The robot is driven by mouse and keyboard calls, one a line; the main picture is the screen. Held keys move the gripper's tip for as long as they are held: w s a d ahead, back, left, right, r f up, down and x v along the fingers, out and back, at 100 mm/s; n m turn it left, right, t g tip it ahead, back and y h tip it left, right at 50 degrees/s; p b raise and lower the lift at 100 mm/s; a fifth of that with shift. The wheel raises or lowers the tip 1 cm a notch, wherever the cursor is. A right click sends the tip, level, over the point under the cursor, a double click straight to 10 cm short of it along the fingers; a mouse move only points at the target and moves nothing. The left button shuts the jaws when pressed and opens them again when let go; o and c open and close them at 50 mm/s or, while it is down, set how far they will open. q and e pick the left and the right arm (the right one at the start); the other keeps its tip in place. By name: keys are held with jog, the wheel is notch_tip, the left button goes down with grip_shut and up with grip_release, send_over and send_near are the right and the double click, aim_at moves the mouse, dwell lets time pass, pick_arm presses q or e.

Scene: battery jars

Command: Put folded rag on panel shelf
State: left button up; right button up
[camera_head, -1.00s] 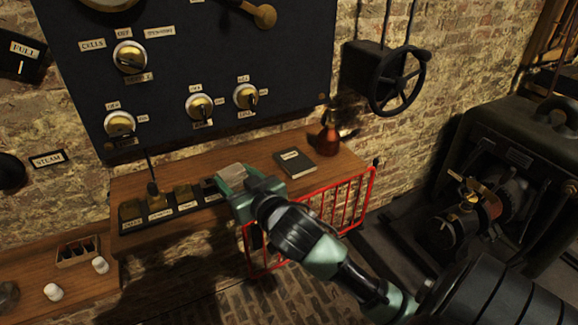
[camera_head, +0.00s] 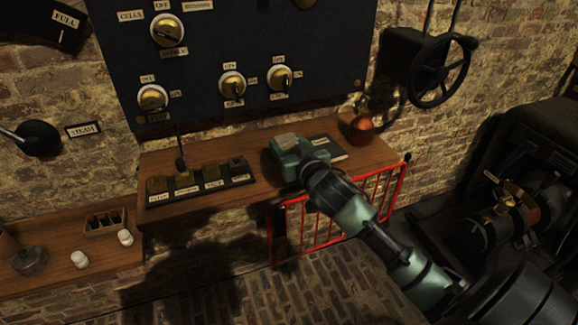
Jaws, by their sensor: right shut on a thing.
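My right gripper (camera_head: 289,153) is over the wooden panel shelf (camera_head: 256,196), between the labelled black tray and the dark book. It is shut on a small grey-brown piece that looks like the folded rag (camera_head: 287,141). Only the top of the rag shows between the jaws; the green gripper body hides the rest. I cannot tell whether the rag touches the shelf. My left gripper is not in view.
The labelled tray (camera_head: 211,183) of small blocks stands left on the shelf. The book (camera_head: 330,149), partly behind my gripper, and a copper-coloured vessel (camera_head: 362,130) are at the right. A red railing (camera_head: 322,231) stands in front. The dark panel (camera_head: 205,60) hangs above.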

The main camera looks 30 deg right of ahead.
notch_tip(320, 180, down, 6)
jog(key=shift+f+b, duration=0.2)
jog(key=shift+b, duration=0.2)
jog(key=o, duration=1.3)
jog(key=shift+o, duration=0.2)
